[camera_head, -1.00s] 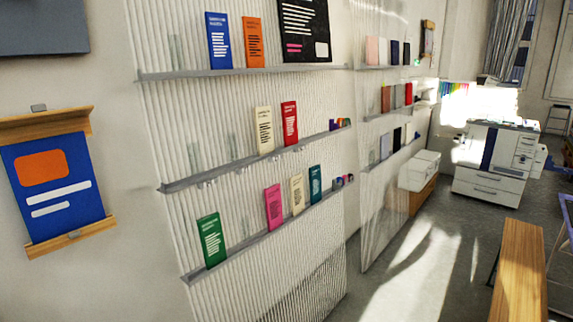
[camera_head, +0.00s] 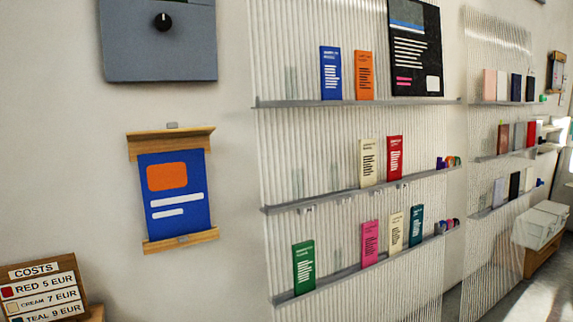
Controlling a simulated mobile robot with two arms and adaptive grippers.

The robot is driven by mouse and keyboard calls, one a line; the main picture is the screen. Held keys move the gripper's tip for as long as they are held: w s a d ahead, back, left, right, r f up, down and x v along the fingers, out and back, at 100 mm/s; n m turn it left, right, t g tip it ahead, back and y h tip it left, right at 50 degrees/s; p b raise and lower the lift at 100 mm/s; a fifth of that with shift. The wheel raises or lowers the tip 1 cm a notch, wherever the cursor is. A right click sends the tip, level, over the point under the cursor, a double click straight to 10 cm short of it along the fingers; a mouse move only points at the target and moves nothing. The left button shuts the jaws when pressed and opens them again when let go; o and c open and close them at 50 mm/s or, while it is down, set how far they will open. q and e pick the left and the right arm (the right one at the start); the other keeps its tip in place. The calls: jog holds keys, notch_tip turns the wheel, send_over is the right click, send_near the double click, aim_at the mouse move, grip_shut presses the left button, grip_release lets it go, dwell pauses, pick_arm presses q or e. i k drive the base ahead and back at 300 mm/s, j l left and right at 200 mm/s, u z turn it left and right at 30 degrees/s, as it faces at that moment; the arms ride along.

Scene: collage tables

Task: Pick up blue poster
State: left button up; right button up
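A blue poster (camera_head: 176,219) with an orange block and white bars hangs on the wall at the left. It sits between a wooden top rail (camera_head: 170,142) and a wooden bottom rail (camera_head: 181,240). A smaller blue leaflet (camera_head: 331,74) with white text stands on the top shelf of the ribbed rack, beside an orange leaflet (camera_head: 364,76). Neither of my grippers shows in the head view.
Shelves (camera_head: 360,102) on the ribbed rack hold several coloured leaflets and a large black poster (camera_head: 415,60). A grey box with a knob (camera_head: 157,42) is on the wall at upper left. A wooden costs sign (camera_head: 45,290) stands at lower left.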

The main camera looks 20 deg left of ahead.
aim_at(174, 185)
jog(key=i+u, duration=0.15)
jog(key=u, duration=0.9)
jog(key=i+l+u, duration=0.25)
jog(key=i+u, duration=0.25)
jog(key=i+l+u, duration=0.3)
jog(key=u, duration=0.2)
